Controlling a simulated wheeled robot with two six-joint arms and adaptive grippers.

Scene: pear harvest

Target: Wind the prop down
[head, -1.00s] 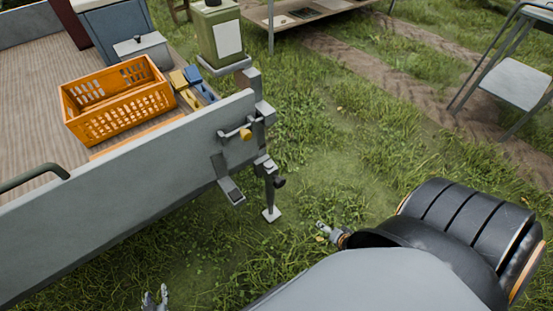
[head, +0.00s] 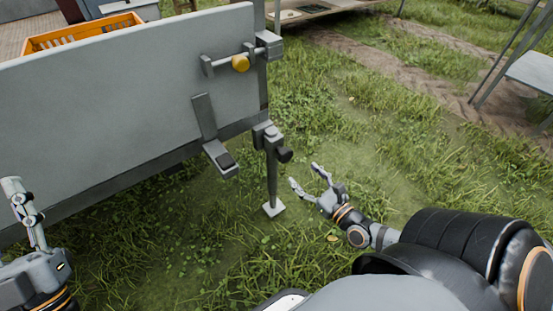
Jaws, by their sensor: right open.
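The prop (head: 272,178) is a grey post clamped near the lower right corner of the trailer. My left gripper (head: 14,190) is at the left edge, in front of the trailer's side. Only part of it shows, so its opening is unclear.
The trailer's grey board (head: 130,85) fills the upper left. It carries a latch with a yellow knob (head: 240,63) and a grey bracket step (head: 219,155) left of the prop. An orange crate (head: 80,33) is on the trailer bed.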

